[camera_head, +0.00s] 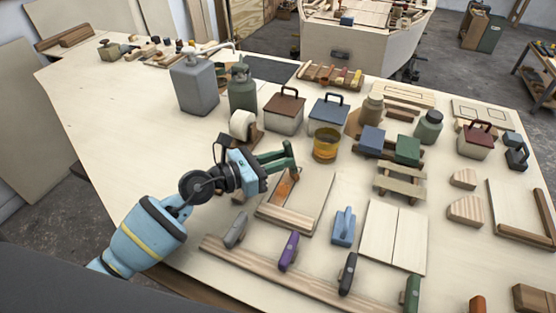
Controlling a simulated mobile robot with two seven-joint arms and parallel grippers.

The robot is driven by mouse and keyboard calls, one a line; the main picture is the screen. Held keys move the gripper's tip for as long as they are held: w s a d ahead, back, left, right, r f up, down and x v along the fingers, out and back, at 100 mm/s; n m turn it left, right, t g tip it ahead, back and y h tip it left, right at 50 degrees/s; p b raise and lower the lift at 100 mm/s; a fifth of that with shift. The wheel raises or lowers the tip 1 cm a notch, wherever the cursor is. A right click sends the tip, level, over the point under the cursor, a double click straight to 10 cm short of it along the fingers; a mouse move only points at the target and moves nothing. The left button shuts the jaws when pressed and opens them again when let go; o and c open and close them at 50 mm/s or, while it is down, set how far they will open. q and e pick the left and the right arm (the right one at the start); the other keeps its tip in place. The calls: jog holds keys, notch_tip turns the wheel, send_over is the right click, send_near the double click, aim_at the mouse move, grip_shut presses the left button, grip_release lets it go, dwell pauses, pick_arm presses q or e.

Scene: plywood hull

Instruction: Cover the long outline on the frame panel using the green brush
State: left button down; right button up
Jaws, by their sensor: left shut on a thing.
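My left gripper (262,168) is shut on the green brush (276,154) and holds it over the upper left part of the frame panel (312,193). The panel is a pale board with wood strips along its left and lower edges. A narrow orange-brown patch (284,189) shows on it, just below the brush; its upper end is partly hidden by the brush and gripper. I cannot make out the long outline's edges, or whether the brush touches the panel. My right gripper is not in view.
Grey (236,230), purple (289,250) and black (347,273) handled tools, and another green one (412,294), stand along a front wood strip. A blue-handled block (343,227) is right of the panel. An amber cup (325,144) and several cans stand behind.

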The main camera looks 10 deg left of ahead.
pick_arm(q)
jog(key=shift+w+d, duration=0.15)
jog(key=shift+w, duration=0.8)
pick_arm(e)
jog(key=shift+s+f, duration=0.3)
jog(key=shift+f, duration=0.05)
pick_arm(q)
jog(key=shift+s, duration=0.1)
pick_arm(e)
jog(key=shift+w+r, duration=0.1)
pick_arm(q)
jog(key=shift+s, duration=0.95)
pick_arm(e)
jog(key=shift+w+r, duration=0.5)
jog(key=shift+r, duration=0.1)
pick_arm(q)
jog(key=shift+s+a, duration=0.15)
jog(key=shift+a, duration=0.05)
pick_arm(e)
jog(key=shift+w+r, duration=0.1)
pick_arm(q)
jog(key=shift+s+a+p, duration=0.15)
jog(key=shift+s+p, duration=0.35)
jog(key=shift+s, duration=0.3)
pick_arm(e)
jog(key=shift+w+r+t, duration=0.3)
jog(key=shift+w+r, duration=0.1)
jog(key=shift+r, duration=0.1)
